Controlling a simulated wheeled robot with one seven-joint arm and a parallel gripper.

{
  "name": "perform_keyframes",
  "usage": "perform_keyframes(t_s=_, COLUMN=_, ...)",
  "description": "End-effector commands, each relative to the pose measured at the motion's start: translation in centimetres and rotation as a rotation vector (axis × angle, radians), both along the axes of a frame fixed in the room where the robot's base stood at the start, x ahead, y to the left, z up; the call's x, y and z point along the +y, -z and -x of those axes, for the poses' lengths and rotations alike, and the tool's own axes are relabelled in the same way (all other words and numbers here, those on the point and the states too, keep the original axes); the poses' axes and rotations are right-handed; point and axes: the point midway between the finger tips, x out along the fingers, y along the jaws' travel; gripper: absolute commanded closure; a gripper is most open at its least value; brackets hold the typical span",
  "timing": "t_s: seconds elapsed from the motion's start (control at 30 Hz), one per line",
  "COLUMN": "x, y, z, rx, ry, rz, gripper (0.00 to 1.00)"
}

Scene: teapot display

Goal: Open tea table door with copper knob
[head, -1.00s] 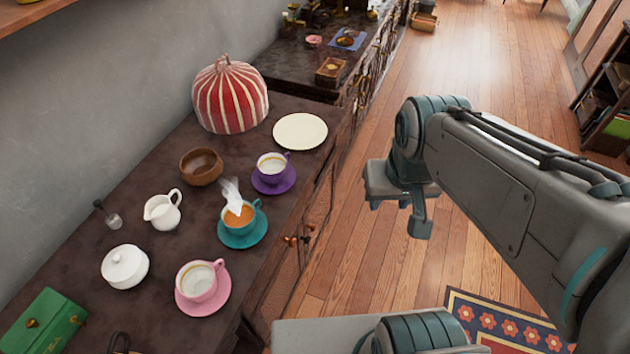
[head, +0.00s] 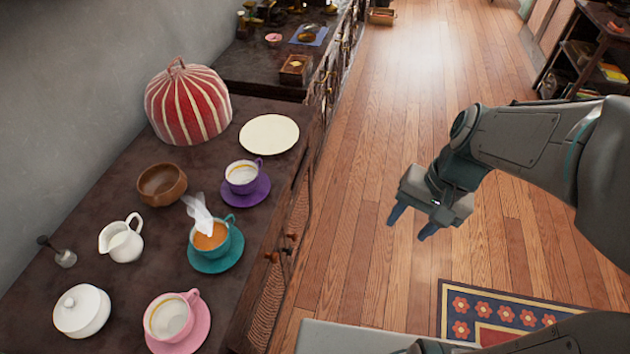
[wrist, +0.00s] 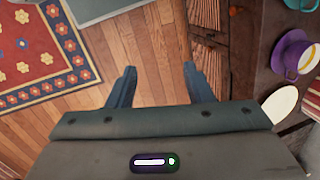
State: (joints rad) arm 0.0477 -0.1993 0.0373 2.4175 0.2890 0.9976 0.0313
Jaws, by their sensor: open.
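The tea table (head: 80,205) is a long dark cabinet along the left wall. Its front has doors with woven panels (head: 268,312), and they look shut. Two small copper-brown knobs (head: 271,257) stick out near the middle of the front; the farther knob (head: 291,238) sits just beyond the nearer. My gripper (head: 411,224) is open and empty over the wooden floor, right of the knobs and apart from them. In the wrist view its two fingers (wrist: 162,84) are spread with floor between them, and the cabinet front (wrist: 212,60) lies to their right.
On the table top stand a pink cup (head: 170,316), a teal cup (head: 211,238), a purple cup (head: 243,177), a white pitcher (head: 121,241) and a striped cozy (head: 188,108). A patterned rug (head: 487,313) lies at the lower right. The floor beside the cabinet is clear.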

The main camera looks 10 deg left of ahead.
Motion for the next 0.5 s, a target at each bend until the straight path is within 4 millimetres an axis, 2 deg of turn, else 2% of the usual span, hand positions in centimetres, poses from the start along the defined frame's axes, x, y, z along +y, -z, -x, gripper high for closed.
perform_keyframes(t_s=0.03, x=0.7, y=3.6, z=-0.5, rx=0.066, ry=0.036, rz=-0.046, gripper=0.54)
perform_keyframes(t_s=0.27, x=4.6, y=12.3, z=-2.9, rx=0.333, ry=0.214, rz=-0.276, gripper=0.54)
perform_keyframes(t_s=0.5, x=8.2, y=21.4, z=-6.2, rx=0.595, ry=0.418, rz=-0.526, gripper=0.54)
